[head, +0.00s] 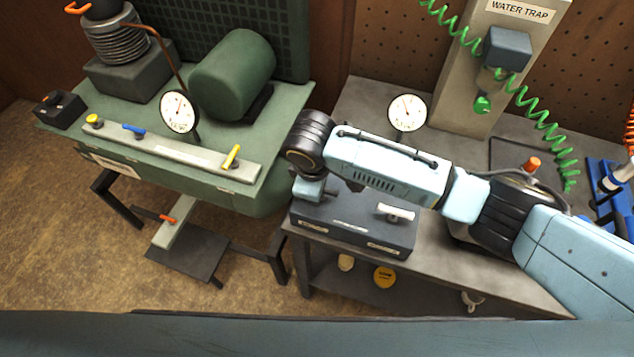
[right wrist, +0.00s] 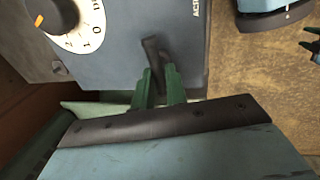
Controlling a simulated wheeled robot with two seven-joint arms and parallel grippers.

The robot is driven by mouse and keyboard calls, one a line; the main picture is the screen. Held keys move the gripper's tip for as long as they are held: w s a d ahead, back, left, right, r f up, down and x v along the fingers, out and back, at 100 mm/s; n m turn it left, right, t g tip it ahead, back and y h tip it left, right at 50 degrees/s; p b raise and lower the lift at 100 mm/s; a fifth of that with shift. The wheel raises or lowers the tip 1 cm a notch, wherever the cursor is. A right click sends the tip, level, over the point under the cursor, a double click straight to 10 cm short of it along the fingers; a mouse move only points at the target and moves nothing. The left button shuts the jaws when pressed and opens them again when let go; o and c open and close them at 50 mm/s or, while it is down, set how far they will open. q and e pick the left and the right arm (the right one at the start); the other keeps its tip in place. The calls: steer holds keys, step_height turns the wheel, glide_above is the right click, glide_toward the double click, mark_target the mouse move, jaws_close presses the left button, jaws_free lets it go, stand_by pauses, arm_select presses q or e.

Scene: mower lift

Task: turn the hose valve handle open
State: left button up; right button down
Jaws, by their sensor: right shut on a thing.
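My right arm comes in from the right in the head view, and my right gripper (head: 309,188) points down at the left end of a dark box (head: 345,232) on the grey bench. In the right wrist view, the green fingers of my right gripper (right wrist: 160,88) are closed around a short dark lever handle (right wrist: 152,54). The lever stands on a blue-grey panel (right wrist: 115,65) beside a white dial (right wrist: 92,17). The fingertips and lever are hidden in the head view. No label naming the lever is readable. My left gripper is not in view.
A white handle (head: 395,212) sits on the dark box's right part. On the green bench, a rail (head: 195,157) carries yellow and blue levers. Two round gauges (head: 179,111) stand on the benches. A green coiled hose (head: 545,122) hangs beside the water trap post (head: 470,100).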

steer(key=n+p, duration=0.1)
steer(key=p, duration=0.1)
steer(key=n+p, duration=0.1)
steer(key=n, duration=0.1)
steer(key=shift+s+r+n+y+p, duration=0.2)
steer(key=shift+n+y+p, duration=0.1)
steer(key=shift+y+p, duration=0.1)
steer(key=shift+d+n+p, duration=0.1)
steer(key=shift+n+p, duration=0.6)
steer(key=shift+n, duration=0.2)
steer(key=n+p, duration=0.1)
steer(key=n, duration=0.1)
steer(key=shift+s+f+n+y, duration=0.1)
steer(key=shift+n+y, duration=0.3)
steer(key=shift+d+n+p, duration=0.1)
steer(key=shift+n+p, duration=0.3)
steer(key=shift+n, duration=0.5)
steer(key=n, duration=0.2)
steer(key=shift+s+d+f+n+g+y, duration=0.1)
steer(key=shift+n+g+y, duration=0.2)
steer(key=shift+g, duration=0.1)
steer(key=shift+d+n+g+b, duration=0.2)
steer(key=shift+n+g+b, duration=0.2)
steer(key=shift+n, duration=1.9)
steer(key=shift+y, duration=0.3)
steer(key=c, duration=1.4)
jaws_free()
steer(key=shift+c, duration=0.2)
